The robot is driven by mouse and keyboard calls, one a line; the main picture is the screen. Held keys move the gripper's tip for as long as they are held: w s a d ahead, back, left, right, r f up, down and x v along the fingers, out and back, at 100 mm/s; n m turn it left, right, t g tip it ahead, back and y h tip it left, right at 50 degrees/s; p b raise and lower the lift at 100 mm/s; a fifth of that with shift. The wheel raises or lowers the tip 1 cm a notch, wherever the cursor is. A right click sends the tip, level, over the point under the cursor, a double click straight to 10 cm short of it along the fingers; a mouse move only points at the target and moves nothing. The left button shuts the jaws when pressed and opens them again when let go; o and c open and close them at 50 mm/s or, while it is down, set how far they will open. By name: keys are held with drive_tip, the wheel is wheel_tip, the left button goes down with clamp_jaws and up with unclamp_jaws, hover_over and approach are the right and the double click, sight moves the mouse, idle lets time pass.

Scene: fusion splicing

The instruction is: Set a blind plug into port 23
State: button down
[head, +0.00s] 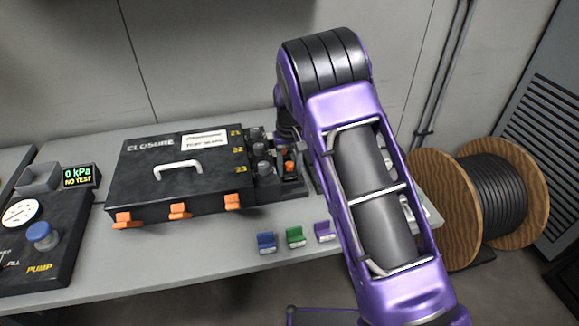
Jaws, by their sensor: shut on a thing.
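The black closure (175,165) lies on the bench, with a white handle and orange latches. The numbers 21, 22 and 23 run down its right edge. Port 23 (258,183) is at the near end of the dark port row. Dark fittings (262,163) stand along the row. My gripper (284,148) is small and dark here, pointing down over the right side of the ports, partly covered by my purple arm. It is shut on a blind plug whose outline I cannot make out. A dark piece with orange (290,168) shows just below it. I cannot tell whether anything touches port 23.
Blue (266,243), green (295,237) and purple (323,231) small blocks lie near the bench's front edge. A pump unit (42,240) and a display reading 0 kPa, NO TEST (79,175) stand at left. A cable drum (455,205) stands at right.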

drive_tip(key=shift+f, duration=0.15)
drive_tip(key=shift+c, duration=1.1)
unclamp_jaws()
drive_tip(key=shift+a, duration=0.15)
drive_tip(key=shift+r, duration=0.5)
wheel_tip(320, 180, up, 16)
drive_tip(key=p, duration=0.1)
drive_tip(key=shift+d+r, duration=0.25)
